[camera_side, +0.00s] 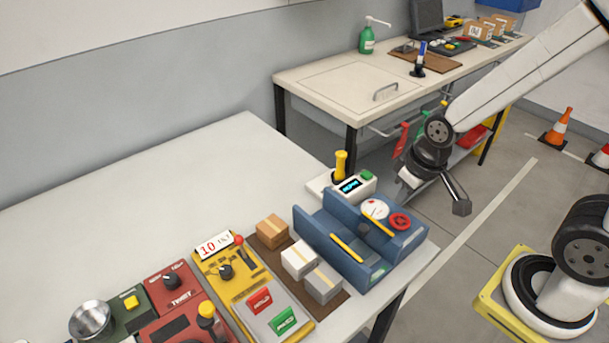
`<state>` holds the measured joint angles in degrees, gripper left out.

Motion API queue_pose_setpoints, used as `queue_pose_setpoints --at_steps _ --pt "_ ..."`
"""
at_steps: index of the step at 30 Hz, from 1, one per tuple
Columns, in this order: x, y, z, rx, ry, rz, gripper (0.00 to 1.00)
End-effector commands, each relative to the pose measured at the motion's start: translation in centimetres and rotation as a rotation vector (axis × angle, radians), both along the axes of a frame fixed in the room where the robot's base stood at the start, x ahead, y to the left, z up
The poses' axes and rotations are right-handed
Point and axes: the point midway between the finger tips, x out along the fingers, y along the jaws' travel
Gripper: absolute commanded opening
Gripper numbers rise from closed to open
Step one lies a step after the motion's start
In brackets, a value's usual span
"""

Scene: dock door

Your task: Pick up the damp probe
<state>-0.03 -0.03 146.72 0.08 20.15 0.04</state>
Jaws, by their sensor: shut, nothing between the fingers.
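What looks like the damp probe is a yellow-handled piece (341,162) standing upright at the left end of a white meter (356,190). The meter has a lit dark display and a green button. The lower end of the probe is hidden in or behind its white base. My gripper (461,207) is to the right of the probe, beyond the right side of the near table and clear of it. It points down to the right, is shut and holds nothing.
The table's (130,205) back left is bare. A workbench (345,84) stands behind.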

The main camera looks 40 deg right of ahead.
Motion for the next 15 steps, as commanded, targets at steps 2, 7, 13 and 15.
queue_pose_setpoints --at_steps 2,7,13,15 --pt "0.02 -0.01 0.0 0.0 -0.001 0.0 0.0" --pt "0.04 -0.02 0.0 -0.001 -0.001 0.001 0.0" --pt "0.05 -0.03 0.0 -0.001 -0.002 0.001 0.54" --pt "0.05 -0.03 0.0 -0.001 -0.002 0.001 0.76"
